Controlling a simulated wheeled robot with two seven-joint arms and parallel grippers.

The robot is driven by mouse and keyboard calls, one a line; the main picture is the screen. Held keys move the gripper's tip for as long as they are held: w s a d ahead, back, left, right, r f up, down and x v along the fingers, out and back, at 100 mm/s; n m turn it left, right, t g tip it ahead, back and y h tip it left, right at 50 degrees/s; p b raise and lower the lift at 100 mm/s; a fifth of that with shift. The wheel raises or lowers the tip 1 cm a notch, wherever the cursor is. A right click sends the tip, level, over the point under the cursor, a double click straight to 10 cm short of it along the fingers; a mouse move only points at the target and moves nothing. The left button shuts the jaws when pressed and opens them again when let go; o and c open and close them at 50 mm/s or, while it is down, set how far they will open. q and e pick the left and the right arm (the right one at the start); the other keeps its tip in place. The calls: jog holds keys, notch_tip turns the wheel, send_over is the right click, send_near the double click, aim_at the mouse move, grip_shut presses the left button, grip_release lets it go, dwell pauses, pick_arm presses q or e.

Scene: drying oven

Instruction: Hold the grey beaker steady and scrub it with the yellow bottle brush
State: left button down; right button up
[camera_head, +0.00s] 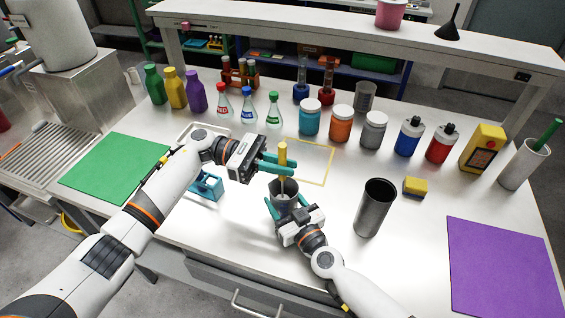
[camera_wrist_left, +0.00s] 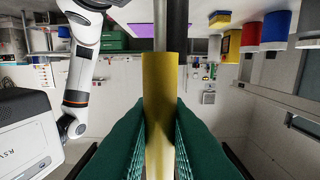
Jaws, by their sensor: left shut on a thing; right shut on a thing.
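The yellow bottle brush (camera_head: 282,149) stands near upright at the middle of the table. My left gripper (camera_head: 284,165) is shut on its yellow handle, which also fills the middle of the left wrist view (camera_wrist_left: 158,110) between the green fingers. The thin shaft reaches down to the mouth of the grey beaker (camera_head: 285,199); the brush's lower end is hidden inside. My right gripper (camera_head: 280,209) is shut on the beaker from the front, low on its side. The beaker looks upright; whether it touches the table is hard to tell.
A dark grey cylinder (camera_head: 375,207) stands to the right, with a yellow-blue sponge (camera_head: 415,187) beyond it. Lidded jars and flasks line the back. A yellow-outlined square (camera_head: 317,160) lies behind the brush. Green (camera_head: 113,166) and purple (camera_head: 502,267) mats flank the work area.

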pick_arm(q)
jog(key=shift+w+d, duration=0.2)
jog(key=shift+w, duration=0.3)
jog(key=shift+w+d, duration=0.15)
jog(key=shift+w, duration=0.35)
jog(key=shift+s+a, duration=0.2)
jog(key=shift+s, duration=0.35)
jog(key=shift+s+a, duration=0.15)
jog(key=shift+s, duration=0.35)
jog(key=shift+w+d, duration=0.2)
jog(key=shift+w, duration=0.35)
jog(key=shift+s+d+f, duration=0.1)
jog(key=shift+s+d, duration=0.15)
jog(key=shift+s, duration=0.25)
jog(key=shift+w+a, duration=0.25)
jog(key=shift+w, duration=0.25)
jog(key=shift+w+a, duration=0.25)
jog(key=shift+w, duration=0.2)
jog(key=shift+s, duration=0.1)
